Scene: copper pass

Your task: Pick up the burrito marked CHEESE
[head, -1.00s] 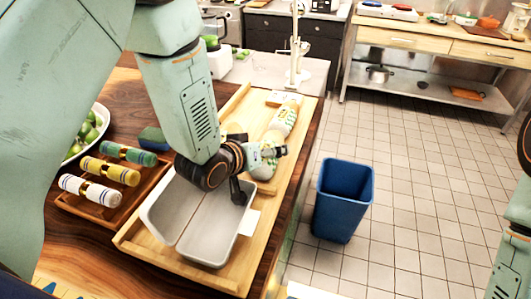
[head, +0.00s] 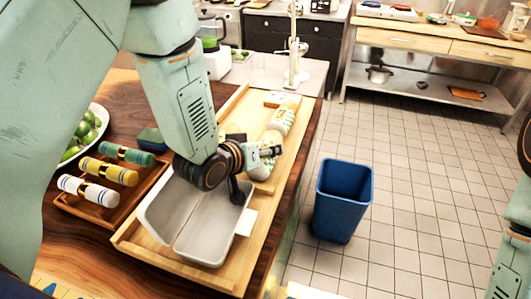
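Two wrapped burritos lie in a row on a long wooden tray (head: 128,240) on the counter. The farther burrito (head: 281,120) is pale with a patterned wrapper and lies clear of my arm. The nearer burrito (head: 262,172) is partly hidden under my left gripper (head: 266,153). No marking is readable on either wrapper. My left gripper is over the nearer burrito, and its fingers are too small and overlapped to show whether they are open or touching it. Only part of my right arm shows at the right edge; its gripper is out of view.
A grey two-part metal container (head: 207,240) sits at the tray's near end, close under my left wrist. Several rolled items lie on a small wooden tray (head: 98,212) to the left. A blue bin (head: 343,203) stands on the open tiled floor.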

